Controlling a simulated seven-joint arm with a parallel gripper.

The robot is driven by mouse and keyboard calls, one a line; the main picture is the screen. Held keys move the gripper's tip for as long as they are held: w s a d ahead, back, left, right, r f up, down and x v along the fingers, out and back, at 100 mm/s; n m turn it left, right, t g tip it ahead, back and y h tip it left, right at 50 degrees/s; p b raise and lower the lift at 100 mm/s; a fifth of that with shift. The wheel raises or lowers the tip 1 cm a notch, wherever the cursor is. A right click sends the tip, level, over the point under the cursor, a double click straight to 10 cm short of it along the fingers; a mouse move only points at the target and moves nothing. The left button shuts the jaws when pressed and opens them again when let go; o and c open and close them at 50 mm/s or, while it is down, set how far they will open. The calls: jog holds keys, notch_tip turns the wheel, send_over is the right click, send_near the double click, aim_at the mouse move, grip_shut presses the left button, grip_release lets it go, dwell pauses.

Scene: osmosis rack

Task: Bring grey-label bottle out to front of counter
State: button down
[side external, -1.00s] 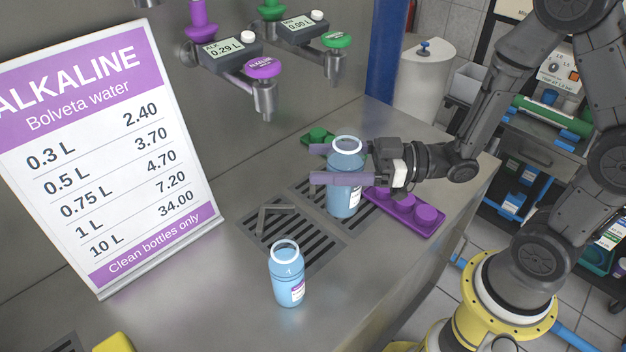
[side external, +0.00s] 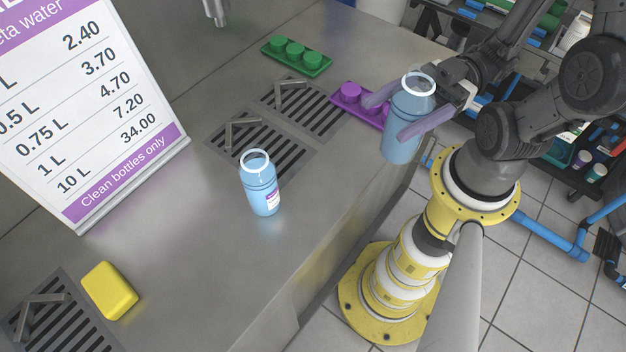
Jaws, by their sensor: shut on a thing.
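My gripper (side external: 387,120) is shut on a large open-topped light blue bottle (side external: 403,135), one finger on each side of its body. The bottle is upright at the counter's (side external: 330,225) front edge, close to my base. Its label faces away or is hidden in this view. I cannot tell whether its bottom touches the counter. A smaller blue bottle (side external: 261,190) with a white and purple label stands upright on the counter, in front of a drain grate (side external: 257,148).
A purple cap tray (side external: 361,107) lies just behind the held bottle, a green cap tray (side external: 296,56) farther back. Another grate (side external: 300,107), a yellow block (side external: 110,290) and the price sign (side external: 90,120) are also there. Bare counter lies right of the smaller bottle.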

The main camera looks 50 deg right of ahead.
jog(key=shift+w+d+m+t+h, duration=0.3)
jog(key=shift+w+d+t, duration=0.15)
jog(key=shift+t, duration=0.15)
jog(key=shift+w+f, duration=0.1)
jog(key=w+a+f, duration=0.8)
jog(key=w+f, duration=0.3)
jog(key=f, duration=0.1)
jog(key=shift+f, duration=0.4)
jog(key=shift+f, duration=0.1)
grip_release()
jog(key=shift+f, duration=0.1)
